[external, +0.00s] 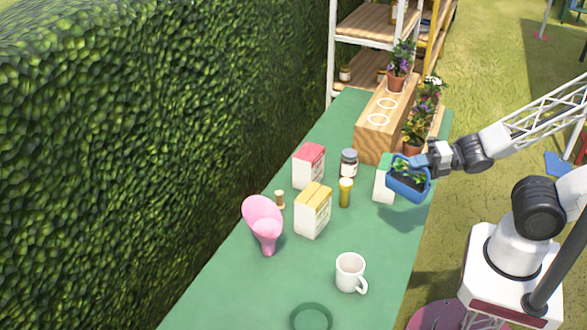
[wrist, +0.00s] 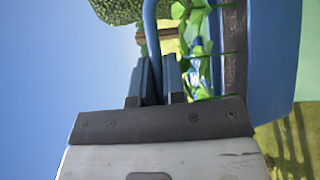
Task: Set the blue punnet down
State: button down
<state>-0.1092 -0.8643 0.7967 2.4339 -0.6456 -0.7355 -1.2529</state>
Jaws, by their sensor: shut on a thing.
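The blue punnet (external: 407,188) holds dark soil and green seedlings. My gripper's fingers (wrist: 158,78) meet a blue bar there.
A wooden block with round holes (external: 372,134) and potted flowers stand behind. Table space right of the mug is clear.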

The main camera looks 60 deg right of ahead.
jog(key=w+a+r+m+t+h, duration=0.1)
jog(key=w+a+r+m+h, duration=0.15)
jog(key=w+a, duration=0.55)
jog(key=w+a+r+m+t+h, duration=0.15)
jog(key=w+a+h, duration=0.25)
jog(key=w, duration=0.7)
jog(key=w+a+f+m+h, duration=0.3)
jog(key=a+f+m+h, duration=0.2)
jog(key=a+f, duration=1.3)
jog(key=shift+a+g+h, duration=0.45)
jog(key=shift+a, duration=0.3)
jog(key=shift+w, duration=0.1)
jog(key=w+a+f, duration=0.1)
jog(key=w+a, duration=0.8)
jog(key=w, duration=0.4)
jog(key=shift+w+f, duration=0.15)
jog(key=shift+f, duration=0.1)
